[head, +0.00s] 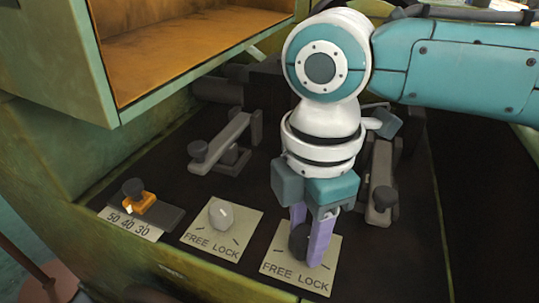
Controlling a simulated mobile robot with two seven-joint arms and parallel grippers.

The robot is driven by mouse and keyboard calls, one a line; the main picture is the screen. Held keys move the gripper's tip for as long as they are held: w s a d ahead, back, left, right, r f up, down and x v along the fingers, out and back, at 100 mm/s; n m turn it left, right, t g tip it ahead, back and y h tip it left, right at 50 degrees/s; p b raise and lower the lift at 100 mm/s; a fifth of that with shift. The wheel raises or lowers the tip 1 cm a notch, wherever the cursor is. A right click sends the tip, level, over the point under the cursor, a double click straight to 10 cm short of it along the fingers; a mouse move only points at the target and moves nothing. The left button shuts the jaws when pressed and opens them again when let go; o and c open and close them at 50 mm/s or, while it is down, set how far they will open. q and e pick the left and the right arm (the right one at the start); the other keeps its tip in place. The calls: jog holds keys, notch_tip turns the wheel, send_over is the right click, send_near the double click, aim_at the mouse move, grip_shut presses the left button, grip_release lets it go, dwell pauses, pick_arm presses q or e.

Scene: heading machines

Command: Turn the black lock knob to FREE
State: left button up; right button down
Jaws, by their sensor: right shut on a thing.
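The black lock knob (298,243) stands on the right-hand FREE LOCK plate (289,273) near the front of the dark panel. My right gripper (307,252) points down over it, with its purple fingers on either side of the knob and shut on it. The fingers hide part of the knob, so I cannot tell which mark it points to. The FREE label is at the plate's left and LOCK at its right. My left gripper does not show in the head view.
A pale grey knob (221,214) on another FREE LOCK plate (213,243) is to the left. Further left is an orange slider (139,204) beside a 50 40 30 scale. Grey levers (223,141) stand behind. An open green box (190,50) overhangs the back left.

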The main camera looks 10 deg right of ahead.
jog(key=shift+r+m+p, duration=0.25)
jog(key=shift+m+p, duration=0.35)
jog(key=shift+p, duration=0.1)
jog(key=m+p, duration=0.3)
jog(key=shift+m+p, duration=0.85)
jog(key=shift+m, duration=0.25)
jog(key=m+p, duration=0.2)
jog(key=m, duration=0.1)
jog(key=shift+m, duration=0.3)
jog(key=m+p, duration=0.1)
jog(key=m, duration=0.2)
jog(key=shift+f+m+p, duration=0.1)
jog(key=shift+m+p, duration=0.2)
jog(key=m+p, duration=0.1)
jog(key=m, duration=0.2)
jog(key=shift+m, duration=0.3)
jog(key=m+p, duration=0.1)
jog(key=m, duration=0.3)
jog(key=shift+m, duration=0.3)
jog(key=m, duration=0.4)
jog(key=shift+f, duration=0.1)
jog(key=shift+m, duration=1.9)
